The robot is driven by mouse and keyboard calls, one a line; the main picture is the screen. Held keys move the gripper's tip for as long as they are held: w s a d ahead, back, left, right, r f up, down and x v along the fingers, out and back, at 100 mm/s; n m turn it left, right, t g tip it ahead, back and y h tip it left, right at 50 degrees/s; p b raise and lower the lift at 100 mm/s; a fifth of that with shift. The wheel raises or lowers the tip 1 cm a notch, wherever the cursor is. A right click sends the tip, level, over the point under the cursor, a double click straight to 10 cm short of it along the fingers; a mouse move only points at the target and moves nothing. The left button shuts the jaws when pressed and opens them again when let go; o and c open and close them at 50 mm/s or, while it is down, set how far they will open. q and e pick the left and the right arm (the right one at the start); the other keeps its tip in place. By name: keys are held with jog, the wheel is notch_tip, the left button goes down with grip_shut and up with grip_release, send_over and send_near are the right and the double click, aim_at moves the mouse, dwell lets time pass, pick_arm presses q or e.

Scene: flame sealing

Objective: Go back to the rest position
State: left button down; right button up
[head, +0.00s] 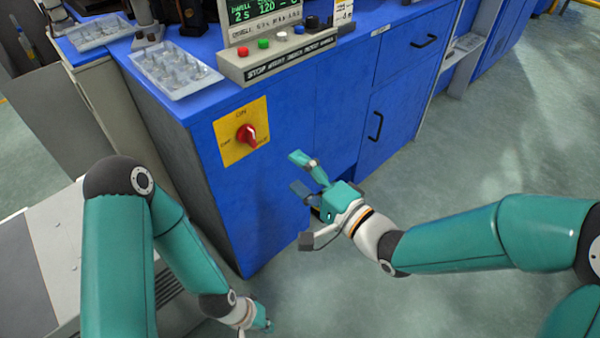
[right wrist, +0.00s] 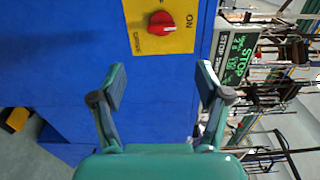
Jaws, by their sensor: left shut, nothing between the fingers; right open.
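My right gripper (head: 303,175) is open and empty in front of the blue cabinet, to the right of and a little below the red rotary switch (head: 247,135). In the right wrist view its two fingers (right wrist: 160,90) stand apart with only the blue cabinet front between them. The red switch (right wrist: 161,22) shows there above the fingertips, on its yellow plate, apart from them. My left gripper (head: 265,325) is low at the bottom of the head view, beside the foot of the cabinet. It is small and partly hidden by its own wrist, and it is shut and empty.
The blue cabinet (head: 290,115) carries a control box (head: 275,58) with coloured buttons and a clear tray (head: 175,70) on top. A grey block (head: 50,250) stands at the left, near my left arm. Open green floor (head: 480,150) lies to the right.

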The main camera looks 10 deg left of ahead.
jog(key=shift+d, duration=0.1)
dwell(0.4)
jog(key=s+d+f+m+g+h, duration=0.1)
jog(key=d+f+h, duration=0.3)
jog(key=f, duration=0.5)
jog(key=d+f+m+g+h, duration=0.1)
jog(key=d+f+m, duration=0.1)
jog(key=d+f, duration=0.55)
jog(key=s+d+f+m+g+h, duration=0.1)
jog(key=d+f+h, duration=0.25)
jog(key=f, duration=0.65)
jog(key=s+d+f+n+g+h, duration=0.1)
jog(key=s+d+f+n+g, duration=0.1)
jog(key=s+f+n+g, duration=0.45)
jog(key=s+d+f+n+g+h, duration=0.1)
jog(key=s+d+f+n, duration=0.2)
jog(key=s, duration=0.7)
notch_tip(320, 180, up, 31)
jog(key=a+p, duration=0.1)
jog(key=p, duration=3)
jog(key=shift+a+p, duration=0.25)
jog(key=shift+p, duration=0.1)
jog(key=shift+s+f, duration=0.1)
jog(key=shift+f, duration=0.05)
